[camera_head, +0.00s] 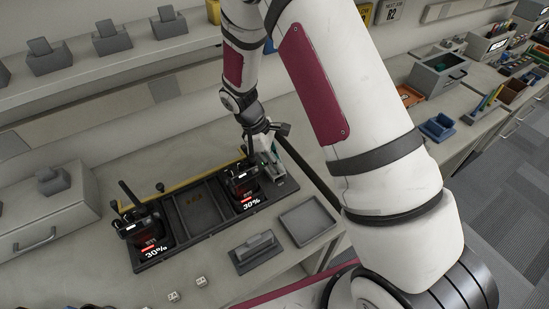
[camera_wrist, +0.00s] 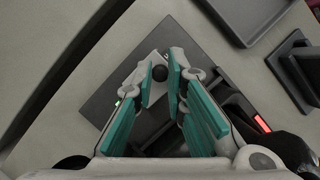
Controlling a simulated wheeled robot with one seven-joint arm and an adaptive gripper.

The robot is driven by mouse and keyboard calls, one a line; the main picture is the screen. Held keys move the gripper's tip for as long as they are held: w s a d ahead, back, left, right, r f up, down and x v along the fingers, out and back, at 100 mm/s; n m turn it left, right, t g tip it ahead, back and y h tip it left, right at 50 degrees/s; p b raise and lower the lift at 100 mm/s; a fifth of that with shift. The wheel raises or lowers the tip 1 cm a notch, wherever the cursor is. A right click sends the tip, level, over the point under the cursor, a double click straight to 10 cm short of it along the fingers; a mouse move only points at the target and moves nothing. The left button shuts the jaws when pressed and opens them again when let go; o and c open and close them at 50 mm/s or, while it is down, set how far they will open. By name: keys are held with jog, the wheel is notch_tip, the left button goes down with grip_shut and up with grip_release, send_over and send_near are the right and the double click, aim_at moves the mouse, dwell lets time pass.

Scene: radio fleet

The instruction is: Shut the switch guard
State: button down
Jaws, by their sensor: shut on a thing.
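My gripper (camera_wrist: 160,78) has teal pads and points down over a dark square plate (camera_wrist: 105,97) in the wrist view. I cannot tell whether the knob belongs to the switch guard, or how far the guard stands open. The fingers hide much of what lies below. In the head view my gripper (camera_head: 270,150) is at the right end of the black charging tray (camera_head: 163,258), beside the right radio (camera_head: 243,185). The guard cannot be made out there.
A left radio (camera_head: 146,230) stands in the same tray, with an empty compartment (camera_head: 200,212) between the radios. A grey block on a plate (camera_head: 255,250) and a shallow grey tray (camera_head: 307,221) lie in front. A grey drawer box (camera_head: 45,222) stands at left.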

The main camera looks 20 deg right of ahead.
jog(key=shift+s+a+f, duration=0.15)
jog(key=shift+s+f, duration=0.05)
jog(key=shift+s, duration=0.45)
jog(key=c, duration=1.6)
grip_release()
jog(key=shift+r, duration=0.1)
jog(key=shift+o, duration=0.2)
jog(key=shift+w, duration=0.1)
jog(key=shift+w+a+r, duration=0.1)
jog(key=shift+w+r, duration=0.15)
jog(key=shift+r, duration=0.25)
jog(key=v, duration=1.1)
jog(key=shift+a+f, duration=0.1)
